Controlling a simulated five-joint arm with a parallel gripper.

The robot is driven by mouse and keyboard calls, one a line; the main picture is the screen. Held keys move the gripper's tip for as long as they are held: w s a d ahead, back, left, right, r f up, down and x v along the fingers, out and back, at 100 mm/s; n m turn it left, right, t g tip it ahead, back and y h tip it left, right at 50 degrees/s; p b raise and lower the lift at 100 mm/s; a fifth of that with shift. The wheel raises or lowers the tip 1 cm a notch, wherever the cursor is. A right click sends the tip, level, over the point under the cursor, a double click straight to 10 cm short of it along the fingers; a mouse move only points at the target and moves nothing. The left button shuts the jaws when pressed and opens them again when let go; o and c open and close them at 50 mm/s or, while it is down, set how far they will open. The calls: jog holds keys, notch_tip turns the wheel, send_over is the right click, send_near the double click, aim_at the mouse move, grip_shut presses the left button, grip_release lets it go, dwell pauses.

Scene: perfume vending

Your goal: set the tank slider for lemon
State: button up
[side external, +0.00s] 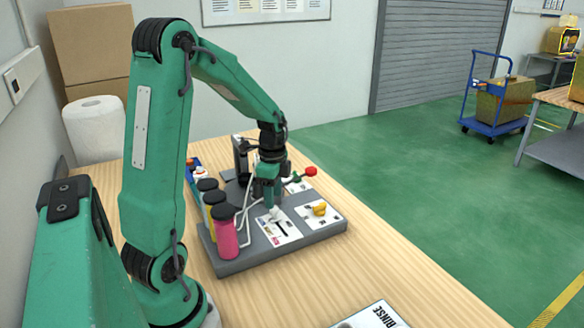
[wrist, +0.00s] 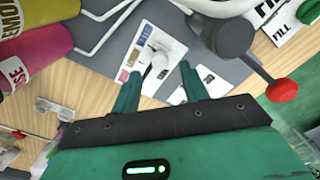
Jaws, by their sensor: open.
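The tank slider panel (side external: 292,234) is a white plate with a dark slot on the grey base. In the wrist view the panel (wrist: 149,38) shows coloured swatches along one edge, too small to read. The slider's white knob (wrist: 160,60) stands near the upper middle, between and just beyond my fingertips. My gripper (side external: 268,201) points down over the panel. In the wrist view my gripper (wrist: 160,72) is open and holds nothing. Whether a finger touches the knob, I cannot tell. The bottles' lettering is only partly visible.
Pink (side external: 226,238) and yellow (side external: 212,213) bottles stand left of the panel, with a dark-capped one behind. White tubes run beside them. A yellow knob (side external: 319,208) is to the right, and a red-ended lever (side external: 310,171) is behind. The table's front is mostly clear.

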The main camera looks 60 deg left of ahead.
aim_at(274, 214)
jog(key=shift+f, duration=1.75)
grip_shut()
